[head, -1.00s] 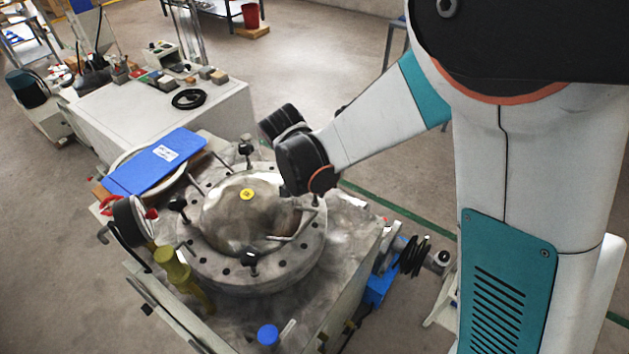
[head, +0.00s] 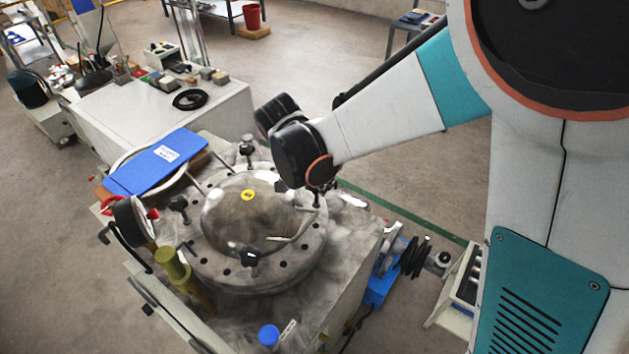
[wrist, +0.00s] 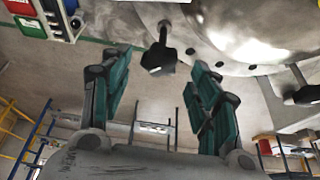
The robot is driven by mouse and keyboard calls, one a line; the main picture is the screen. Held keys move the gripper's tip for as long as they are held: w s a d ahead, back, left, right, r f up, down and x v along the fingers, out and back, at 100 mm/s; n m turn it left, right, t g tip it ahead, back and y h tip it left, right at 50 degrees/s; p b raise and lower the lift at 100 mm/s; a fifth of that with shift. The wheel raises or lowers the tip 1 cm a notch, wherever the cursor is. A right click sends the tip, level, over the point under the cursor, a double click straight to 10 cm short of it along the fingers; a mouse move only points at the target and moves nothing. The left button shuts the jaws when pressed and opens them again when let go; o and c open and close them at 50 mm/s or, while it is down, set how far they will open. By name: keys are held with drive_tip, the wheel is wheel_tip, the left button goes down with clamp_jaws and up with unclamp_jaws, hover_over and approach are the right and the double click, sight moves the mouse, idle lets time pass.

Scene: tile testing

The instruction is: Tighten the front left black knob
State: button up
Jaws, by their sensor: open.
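The round metal flange (head: 290,270) with a domed centre carries several black knobs around its rim. In the head view one knob is at the front (head: 250,258), one at the left (head: 178,204) and one at the back (head: 247,147). A further one (head: 316,197) is at the right, below my wrist. In the wrist view my gripper (wrist: 161,58) is open and empty, its green fingers spread. A black knob (wrist: 158,57) appears between the fingertips, with no contact visible. Another knob (wrist: 303,95) is at the right. My fingers are mostly hidden in the head view.
A blue clipboard-like plate (head: 157,162) lies behind left of the flange. A gauge (head: 131,220) and a yellow-green post (head: 174,268) stand at the left. A blue-capped bottle (head: 269,336) is at the front. Bent rods cross the flange.

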drive_tip(key=shift+v, duration=2.15)
